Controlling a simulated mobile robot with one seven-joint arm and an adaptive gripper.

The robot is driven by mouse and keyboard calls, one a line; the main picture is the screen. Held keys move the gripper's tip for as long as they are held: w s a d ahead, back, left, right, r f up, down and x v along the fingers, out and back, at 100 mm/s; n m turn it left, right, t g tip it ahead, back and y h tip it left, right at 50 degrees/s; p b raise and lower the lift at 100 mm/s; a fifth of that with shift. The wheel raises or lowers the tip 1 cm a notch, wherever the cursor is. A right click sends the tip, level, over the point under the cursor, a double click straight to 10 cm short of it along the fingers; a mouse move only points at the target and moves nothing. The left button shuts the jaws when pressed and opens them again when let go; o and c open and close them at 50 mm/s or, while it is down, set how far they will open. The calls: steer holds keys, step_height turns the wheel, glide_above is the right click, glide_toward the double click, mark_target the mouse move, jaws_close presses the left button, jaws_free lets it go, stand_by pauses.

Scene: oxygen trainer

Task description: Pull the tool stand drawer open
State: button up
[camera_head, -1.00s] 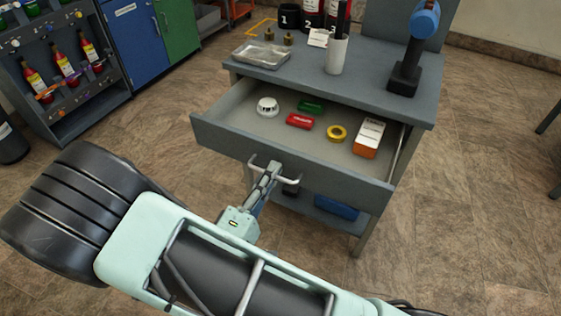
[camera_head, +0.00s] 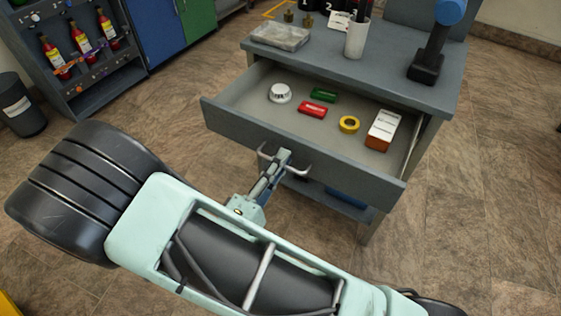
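The tool stand drawer (camera_head: 300,151) is pulled well out of the grey tool stand (camera_head: 351,76), with its inside in view. It holds a white round device (camera_head: 280,93), a green item (camera_head: 323,95), a red item (camera_head: 312,109), a yellow ring (camera_head: 349,124) and a white-and-orange box (camera_head: 383,130). The light grey drawer handle (camera_head: 301,172) sits on the drawer front. My gripper (camera_head: 284,156) is at the middle of the handle and appears shut on it. The fingertips are small and partly hidden.
On the stand top are a metal tray (camera_head: 281,37), a white cup (camera_head: 356,40) with dark tools and a blue-and-black tool (camera_head: 428,60). A rack with bottles (camera_head: 75,50) and a black bin (camera_head: 20,105) stand at the left. Floor is clear to the right.

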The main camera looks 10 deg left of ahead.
steer(key=v, duration=1.2)
